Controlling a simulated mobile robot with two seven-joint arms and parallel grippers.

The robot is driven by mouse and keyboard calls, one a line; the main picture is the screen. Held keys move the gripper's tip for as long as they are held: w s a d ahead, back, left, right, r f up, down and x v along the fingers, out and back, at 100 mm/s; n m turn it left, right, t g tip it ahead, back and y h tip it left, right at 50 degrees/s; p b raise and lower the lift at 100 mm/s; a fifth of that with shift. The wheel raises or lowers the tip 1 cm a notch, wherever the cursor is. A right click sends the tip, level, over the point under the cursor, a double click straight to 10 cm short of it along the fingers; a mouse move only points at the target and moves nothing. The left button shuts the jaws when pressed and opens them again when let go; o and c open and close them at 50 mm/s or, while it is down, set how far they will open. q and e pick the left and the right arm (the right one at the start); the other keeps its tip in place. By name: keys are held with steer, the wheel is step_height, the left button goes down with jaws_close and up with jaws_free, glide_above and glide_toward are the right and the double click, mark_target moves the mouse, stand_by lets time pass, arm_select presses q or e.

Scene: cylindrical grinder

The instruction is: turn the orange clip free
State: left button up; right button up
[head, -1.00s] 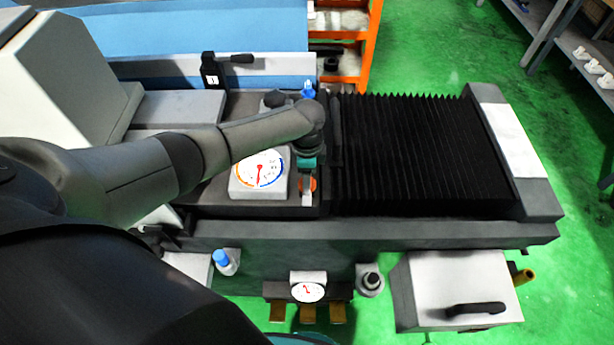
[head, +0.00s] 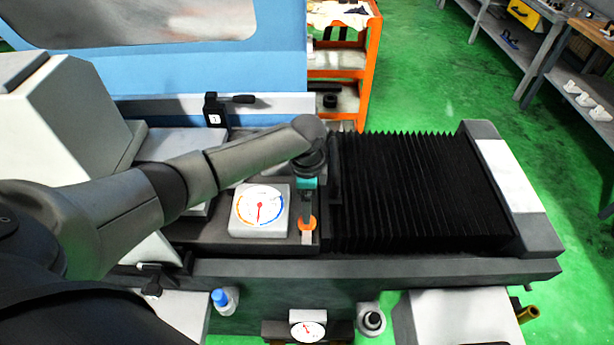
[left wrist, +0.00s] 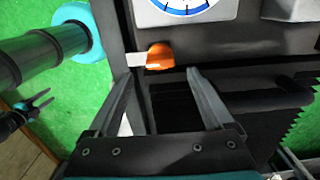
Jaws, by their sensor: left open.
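The orange clip (head: 307,223) sits at the right front of the machine's dark table, beside the white dial block, with a pale tab next to it. In the left wrist view the clip (left wrist: 161,56) shows just beyond the fingertips, lined up with the gap between them. My left gripper (head: 306,216) points down over the clip, and in the left wrist view it is open (left wrist: 158,72) with nothing visibly held. Whether a finger touches the clip cannot be told. My right gripper (left wrist: 38,106) hangs at the left of the wrist view, fingers apart and empty, above the floor.
A white dial block (head: 260,211) stands left of the clip. Black bellows (head: 415,190) lie to the right. A black lever block (head: 214,111) stands at the back.

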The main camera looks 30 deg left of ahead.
arm_select(q)
step_height(320, 180, up, 9)
steer(key=shift+f, duration=0.15)
stand_by(0.5)
